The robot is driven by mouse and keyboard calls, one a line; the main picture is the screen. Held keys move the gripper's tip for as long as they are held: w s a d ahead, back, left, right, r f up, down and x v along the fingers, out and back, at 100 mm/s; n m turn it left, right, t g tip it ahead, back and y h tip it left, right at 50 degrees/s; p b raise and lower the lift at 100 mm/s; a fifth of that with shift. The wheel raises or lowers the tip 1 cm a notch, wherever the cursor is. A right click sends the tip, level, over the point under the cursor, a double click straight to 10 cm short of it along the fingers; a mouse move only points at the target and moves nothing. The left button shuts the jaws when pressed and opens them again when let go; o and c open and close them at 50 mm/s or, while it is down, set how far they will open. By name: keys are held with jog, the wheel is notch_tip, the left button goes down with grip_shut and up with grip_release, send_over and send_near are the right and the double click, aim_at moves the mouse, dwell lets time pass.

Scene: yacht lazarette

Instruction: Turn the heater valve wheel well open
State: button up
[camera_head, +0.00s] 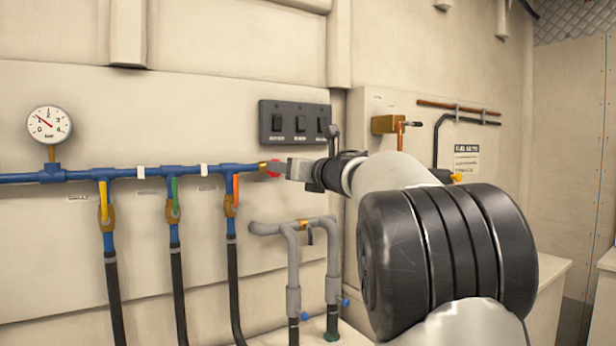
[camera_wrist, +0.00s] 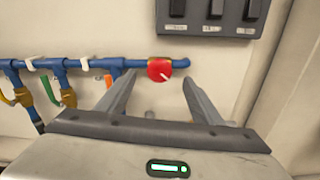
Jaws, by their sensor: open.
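A red valve wheel (camera_wrist: 160,70) sits near the right end of the blue pipe in the wrist view, with a small white mark on its face. In the head view only a bit of the red wheel (camera_head: 273,168) shows, beside a brass fitting; my gripper hides the rest. My gripper (camera_head: 286,170) reaches in from the right, in front of the wheel. In the wrist view its two fingers (camera_wrist: 158,82) are spread apart, one on each side below the wheel, with nothing between them. I cannot tell how far the fingertips are from the wheel.
The blue pipe (camera_head: 140,172) carries yellow, green and orange lever handles to the left. A pressure gauge (camera_head: 49,125) stands at far left. A black switch panel (camera_head: 294,122) is just above my gripper. Grey pipes (camera_head: 292,265) are below. A brass valve (camera_head: 386,124) is to the right.

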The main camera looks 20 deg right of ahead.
jog(key=v, duration=0.9)
jog(key=shift+s, duration=0.15)
jog(key=shift+d, duration=0.1)
jog(key=shift+r, duration=0.15)
jog(key=s+d+m+t+h, duration=0.1)
jog(key=s+d+m+h, duration=0.4)
jog(key=m, duration=0.8)
jog(key=s+f+m+g+h, duration=0.4)
jog(key=s+f+m, duration=0.55)
jog(key=m, duration=0.25)
jog(key=s+a+f+m+g+y, duration=0.2)
jog(key=s+a+f+m+g, duration=0.35)
jog(key=s+f, duration=0.6)
jog(key=s+a+f+m+g+y, duration=0.25)
jog(key=s+a+f+m, duration=0.45)
jog(key=s+f, duration=0.5)
notch_tip(320, 180, up, 28)
jog(key=d+h+p, duration=0.1)
jog(key=p, duration=2.5)
jog(key=shift+d+m+g, duration=0.3)
jog(key=shift+m, duration=0.05)
